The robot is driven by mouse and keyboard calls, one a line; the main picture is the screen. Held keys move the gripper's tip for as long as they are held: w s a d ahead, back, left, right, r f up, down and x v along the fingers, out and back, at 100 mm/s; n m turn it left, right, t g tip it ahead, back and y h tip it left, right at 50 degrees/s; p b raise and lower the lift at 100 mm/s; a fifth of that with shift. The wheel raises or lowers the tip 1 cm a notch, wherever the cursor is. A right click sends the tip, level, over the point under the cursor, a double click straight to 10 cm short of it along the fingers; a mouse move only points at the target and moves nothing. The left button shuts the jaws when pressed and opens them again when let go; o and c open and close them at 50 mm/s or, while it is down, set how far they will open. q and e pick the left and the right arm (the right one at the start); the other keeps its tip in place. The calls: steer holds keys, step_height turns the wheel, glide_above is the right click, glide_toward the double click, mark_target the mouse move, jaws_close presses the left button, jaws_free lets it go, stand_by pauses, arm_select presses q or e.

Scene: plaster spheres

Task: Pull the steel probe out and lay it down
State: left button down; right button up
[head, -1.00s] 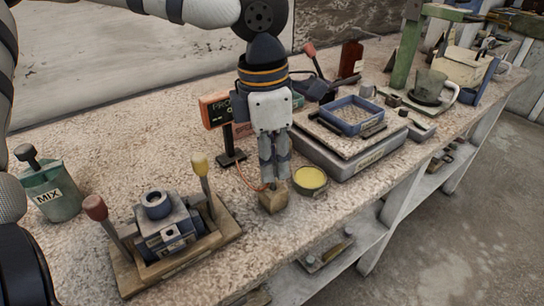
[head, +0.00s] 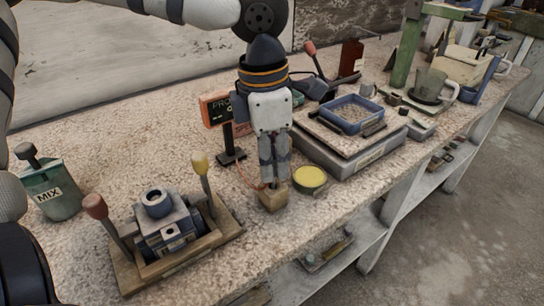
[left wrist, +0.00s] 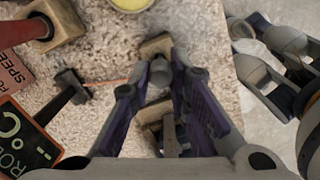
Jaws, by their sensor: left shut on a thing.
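My left gripper (head: 273,184) points straight down over a small wooden block (head: 273,201) near the bench's front edge. Its fingers are shut, with tips just at the block's top. In the left wrist view the gripper (left wrist: 160,72) has a round grey steel end between its fingers, which I take as the steel probe (left wrist: 160,74). The fingers hide the probe in the head view, so how deep it sits cannot be seen. A thin orange cable runs from the block area to a display stand. Grey parts of my right gripper (left wrist: 262,48) show at the wrist view's right; its jaw state is unclear.
The orange-framed display (head: 215,110) stands behind left of the block. A yellow-filled tin (head: 310,178) is close on the right, beside a scale (head: 350,155) with a blue tray (head: 352,115). A clamp-like fixture (head: 165,230) stands left. Bare bench lies between.

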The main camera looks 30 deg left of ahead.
arm_select(q)
steer(key=shift+f, duration=0.5)
steer(key=c, duration=1.4)
jaws_free()
steer(key=shift+c, duration=0.2)
steer(key=shift+r, duration=1.95)
